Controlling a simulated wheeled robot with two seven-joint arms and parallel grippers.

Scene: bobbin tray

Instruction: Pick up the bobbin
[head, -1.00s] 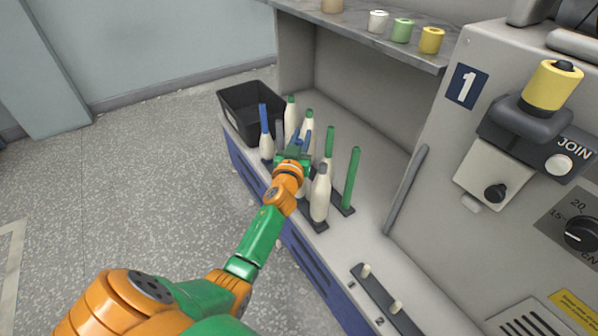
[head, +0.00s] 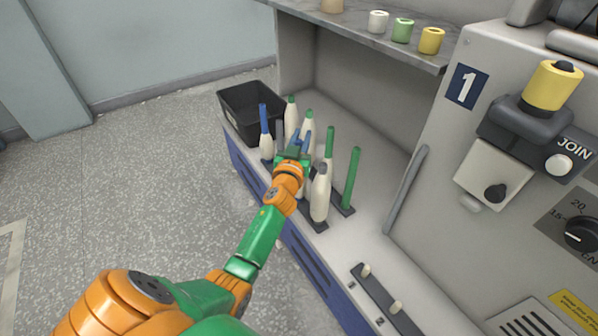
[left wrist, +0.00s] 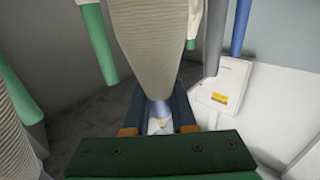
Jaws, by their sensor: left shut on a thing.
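My left gripper (head: 302,140) is among the bobbins on the machine's ledge. In the left wrist view its dark blue fingers (left wrist: 160,118) are shut on the bluish-grey tube end of a cream-wound bobbin (left wrist: 158,45). In the head view the gripper and arm hide most of this bobbin, and I cannot tell whether it is clear of its peg. Near it stand a blue-topped bobbin (head: 266,148), two green-topped bobbins (head: 291,118) (head: 309,122) and a grey-topped bobbin (head: 319,198). My right gripper is not in view.
A black bin (head: 236,112) is at the ledge's far end. A shelf with small spools (head: 402,30) overhangs behind. A two-peg holder (head: 380,300) lies nearer. The machine panel (head: 487,175) is at right.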

